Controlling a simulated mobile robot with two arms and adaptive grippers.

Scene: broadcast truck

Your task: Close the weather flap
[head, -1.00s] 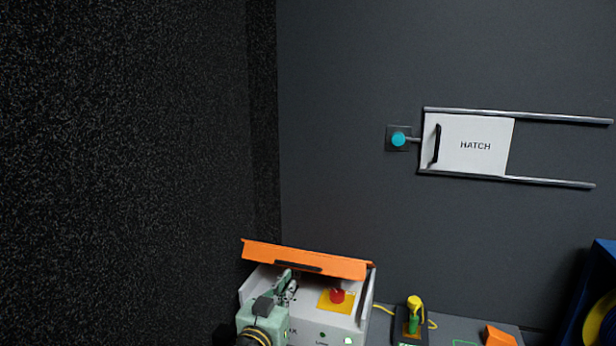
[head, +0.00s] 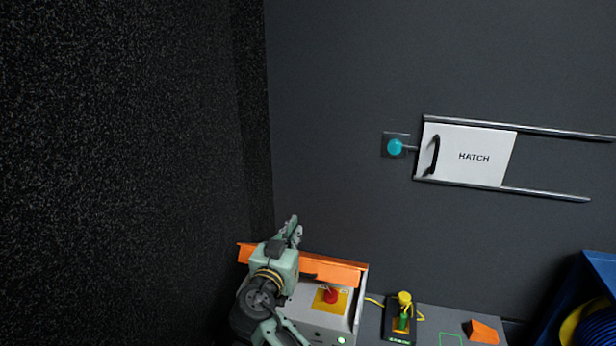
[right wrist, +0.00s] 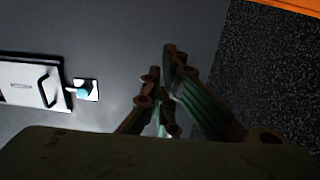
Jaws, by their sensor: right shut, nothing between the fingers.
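The orange weather flap (head: 335,269) stands raised along the back edge of a pale control box (head: 350,310), so the box's top panel is exposed. A dark handle strip shows on the flap's lower edge, partly hidden by my right arm. My right gripper (head: 293,229) is shut and empty. Its fingers point up and overlap the flap's upper left edge in the head view; I cannot tell whether they touch it. The right wrist view shows the fingers (right wrist: 168,75) and an orange strip, probably the flap (right wrist: 295,7), at the top right corner. My left gripper is not in view.
A red button (head: 331,295) on a yellow plate sits on the box. A yellow-green connector (head: 404,310) and an orange block (head: 482,331) lie to its right. A white hatch (head: 468,156) on rails and a cyan knob (head: 394,147) are on the wall. A black textured wall stands left.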

